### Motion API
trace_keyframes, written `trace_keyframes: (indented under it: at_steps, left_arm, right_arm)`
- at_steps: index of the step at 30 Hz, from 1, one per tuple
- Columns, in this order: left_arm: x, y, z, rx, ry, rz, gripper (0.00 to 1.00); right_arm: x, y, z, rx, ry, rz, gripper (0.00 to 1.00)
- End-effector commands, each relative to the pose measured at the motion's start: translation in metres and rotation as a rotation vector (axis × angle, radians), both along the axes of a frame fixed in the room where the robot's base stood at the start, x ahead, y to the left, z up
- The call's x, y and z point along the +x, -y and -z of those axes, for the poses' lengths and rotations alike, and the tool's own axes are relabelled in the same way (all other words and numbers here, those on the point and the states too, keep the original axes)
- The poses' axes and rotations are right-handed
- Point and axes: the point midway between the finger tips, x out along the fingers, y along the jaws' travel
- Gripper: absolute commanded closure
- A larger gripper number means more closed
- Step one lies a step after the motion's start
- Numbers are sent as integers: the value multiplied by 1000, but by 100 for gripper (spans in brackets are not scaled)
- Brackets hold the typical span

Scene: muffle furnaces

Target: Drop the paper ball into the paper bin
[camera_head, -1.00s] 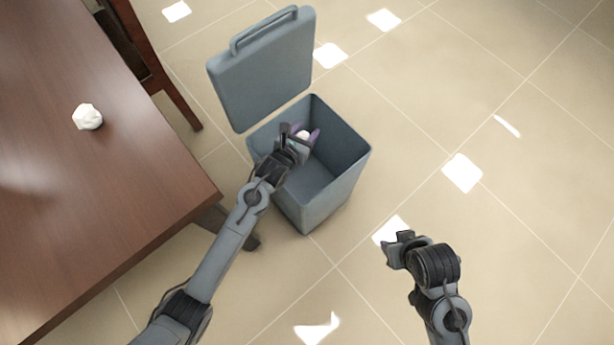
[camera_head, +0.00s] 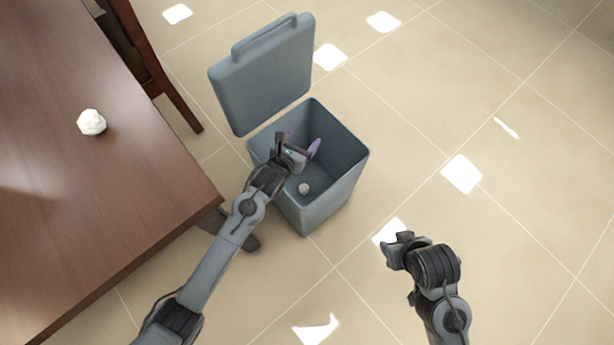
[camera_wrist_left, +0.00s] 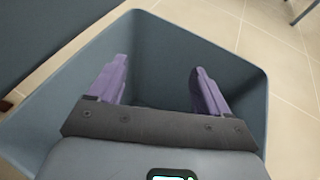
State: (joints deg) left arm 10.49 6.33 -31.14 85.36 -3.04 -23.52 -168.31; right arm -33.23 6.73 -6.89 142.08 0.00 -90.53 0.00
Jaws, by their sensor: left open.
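A small white paper ball (camera_head: 304,188) is inside the grey-blue paper bin (camera_head: 333,196), low in the bin and apart from the fingers. The bin's lid (camera_head: 262,75) stands open at the back. My left gripper (camera_head: 301,142) is over the bin's opening, with its purple fingers spread and nothing between them. The left wrist view also shows the spread fingers (camera_wrist_left: 155,82) above the bin (camera_wrist_left: 245,85); the ball does not show there. A second white paper ball (camera_head: 92,122) lies on the table. My right gripper (camera_head: 398,250) is over the floor at the lower right; its fingertips are hard to make out.
A dark brown wooden table (camera_head: 100,220) fills the left side, its corner near the bin and my left arm. A wooden chair (camera_head: 150,60) stands behind it. The tiled floor (camera_head: 520,220) to the right is clear, with bright light patches.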

Motion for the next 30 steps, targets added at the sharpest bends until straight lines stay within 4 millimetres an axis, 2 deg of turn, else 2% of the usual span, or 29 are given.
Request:
trace_keyframes:
  at_steps: [1,6,15,30]
  left_arm:
    - [-8,-5,-8,4,0,2,22]
    - [-33,-18,-19,4,-1,1,22]
    - [-63,-35,-31,0,-1,0,22]
    - [-69,-37,-32,0,0,1,22]
  right_arm:
    - [0,0,-11,0,0,0,57]
    - [0,0,-28,-1,1,-1,57]
    - [0,1,-45,-3,1,-2,57]
    - [0,1,-46,-4,1,-3,57]
